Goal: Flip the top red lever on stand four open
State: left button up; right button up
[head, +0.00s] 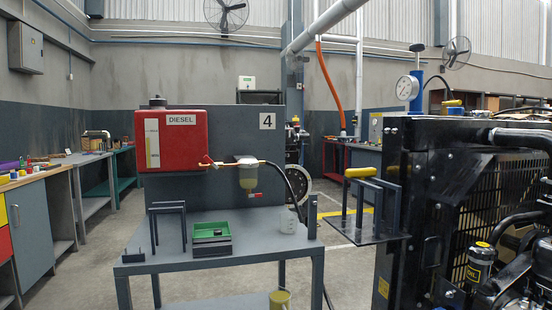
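Stand four (268,143) is a dark grey panel with a "4" plate, behind a grey bench. A red diesel tank (180,148) with a level gauge is mounted on its left. The top red lever (207,160) is small and sits at the tank's lower right, where a copper-coloured pipe starts. Its exact angle is too small to tell. A second, lower red lever (256,195) is under the filter bowl (247,177). Neither of my grippers shows in the head view, and nothing touches the levers.
A black engine frame (425,170) stands close on the right, with a yellow-handled fixture (361,172) projecting left. Floor is open on the left.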

aim_at(205, 158)
jog(key=j+z, duration=1.2)
jog(key=k+j+z, duration=0.1)
jog(key=j+z, duration=0.3)
jog(key=j, duration=0.1)
